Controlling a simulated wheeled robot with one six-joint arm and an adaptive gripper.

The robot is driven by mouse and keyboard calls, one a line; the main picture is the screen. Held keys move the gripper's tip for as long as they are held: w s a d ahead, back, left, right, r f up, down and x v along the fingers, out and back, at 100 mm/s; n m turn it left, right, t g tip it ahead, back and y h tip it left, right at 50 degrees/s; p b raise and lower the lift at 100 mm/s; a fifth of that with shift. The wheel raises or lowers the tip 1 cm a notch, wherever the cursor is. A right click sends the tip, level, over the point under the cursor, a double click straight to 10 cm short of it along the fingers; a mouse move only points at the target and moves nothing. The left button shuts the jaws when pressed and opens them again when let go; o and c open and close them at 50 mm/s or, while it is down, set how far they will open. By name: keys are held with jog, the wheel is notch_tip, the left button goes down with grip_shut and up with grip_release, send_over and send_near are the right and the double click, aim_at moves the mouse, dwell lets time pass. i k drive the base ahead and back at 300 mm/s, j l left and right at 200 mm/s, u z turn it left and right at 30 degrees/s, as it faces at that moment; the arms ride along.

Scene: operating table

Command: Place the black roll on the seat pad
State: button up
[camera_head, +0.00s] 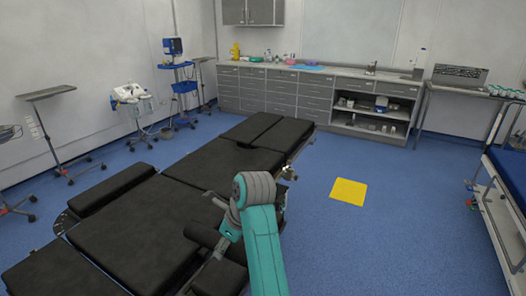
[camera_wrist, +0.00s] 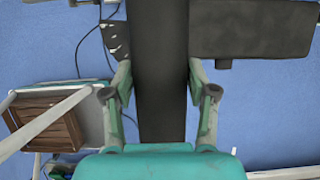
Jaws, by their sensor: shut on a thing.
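The black roll (camera_wrist: 160,95) is a long dark piece between the two fingers of my gripper (camera_wrist: 159,72) in the wrist view. It runs from the top edge down to the teal palm. In the head view the roll (camera_head: 203,235) shows at the left of my gripper (camera_head: 229,229), beside the operating table's right side. The black seat pad (camera_head: 140,228) is the wide padded section of the table, left of the roll. I cannot tell whether the roll touches the pad. My arm hides part of the roll and gripper.
More black pads (camera_head: 210,165) extend toward the back of the table. A separate black pad (camera_wrist: 255,28) is at the upper right in the wrist view. A yellow floor mat (camera_head: 348,191) lies right of the table. Blue floor around it is free.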

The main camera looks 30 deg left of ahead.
aim_at(230, 170)
jog(key=i+l, duration=0.15)
jog(key=i, duration=2.85)
jog(key=i+u, duration=0.2)
jog(key=u, duration=0.15)
jog(key=i+l+u, duration=0.1)
jog(key=u, duration=0.25)
jog(key=i+l+u, duration=0.15)
jog(key=i+u, duration=0.15)
jog(key=u, duration=2.4)
